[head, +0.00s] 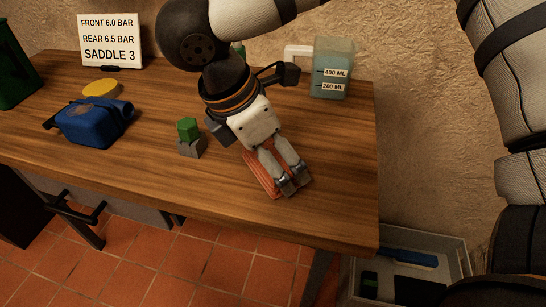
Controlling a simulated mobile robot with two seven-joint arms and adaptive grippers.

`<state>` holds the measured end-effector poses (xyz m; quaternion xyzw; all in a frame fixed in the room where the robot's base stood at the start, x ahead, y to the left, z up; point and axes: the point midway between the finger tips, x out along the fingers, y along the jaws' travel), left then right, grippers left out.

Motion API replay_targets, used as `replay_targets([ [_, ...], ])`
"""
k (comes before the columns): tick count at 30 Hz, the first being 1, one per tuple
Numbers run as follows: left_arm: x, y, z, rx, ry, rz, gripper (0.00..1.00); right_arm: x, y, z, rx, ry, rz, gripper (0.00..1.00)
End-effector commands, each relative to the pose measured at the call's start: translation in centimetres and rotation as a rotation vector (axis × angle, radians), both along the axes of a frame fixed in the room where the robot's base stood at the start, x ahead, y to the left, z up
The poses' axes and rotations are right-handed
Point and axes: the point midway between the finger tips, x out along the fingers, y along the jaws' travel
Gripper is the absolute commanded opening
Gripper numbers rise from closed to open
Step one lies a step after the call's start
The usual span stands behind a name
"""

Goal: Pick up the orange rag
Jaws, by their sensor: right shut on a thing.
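The orange rag (260,174) lies on the wooden table (340,200) near its front right part. My right gripper (293,186) reaches down over it from above. Its two fingers are close together at the rag, shut on it, and cover much of it. The rag's visible part is striped and shows to the left of the fingers. It appears to be still at table height. My left gripper is not in view.
Left of the gripper stands a grey block with a green top (188,134). A blue container (92,123), a yellow disc (101,88) and a sign (110,40) are further left. A measuring jug (333,68) stands at the back right. A grey crate (455,262) is below the table's right edge.

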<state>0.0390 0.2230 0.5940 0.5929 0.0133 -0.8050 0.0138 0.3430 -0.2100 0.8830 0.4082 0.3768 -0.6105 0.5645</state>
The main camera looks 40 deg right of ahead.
Motion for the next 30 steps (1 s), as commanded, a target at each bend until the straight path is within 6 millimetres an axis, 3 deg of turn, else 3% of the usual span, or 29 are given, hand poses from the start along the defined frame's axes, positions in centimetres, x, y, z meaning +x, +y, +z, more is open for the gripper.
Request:
replay_targets([
  [5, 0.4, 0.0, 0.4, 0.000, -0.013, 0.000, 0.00, 0.1, 0.0, 1.6, 0.000, -0.006, -0.001, 0.59],
  [8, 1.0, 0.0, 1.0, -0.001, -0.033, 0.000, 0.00, 0.0, 0.2, 4.0, -0.001, -0.013, 0.000, 0.59],
  [15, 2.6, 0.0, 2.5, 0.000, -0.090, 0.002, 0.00, -3.1, 5.7, 10.4, -0.005, -0.016, 0.006, 0.59],
  [22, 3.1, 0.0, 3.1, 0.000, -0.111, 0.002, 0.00, -5.9, 10.8, 12.4, -0.003, -0.008, 0.002, 0.59],
  [30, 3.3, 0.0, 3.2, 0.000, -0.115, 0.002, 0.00, -6.7, 12.4, 13.0, 0.000, 0.000, 0.000, 0.59],
])
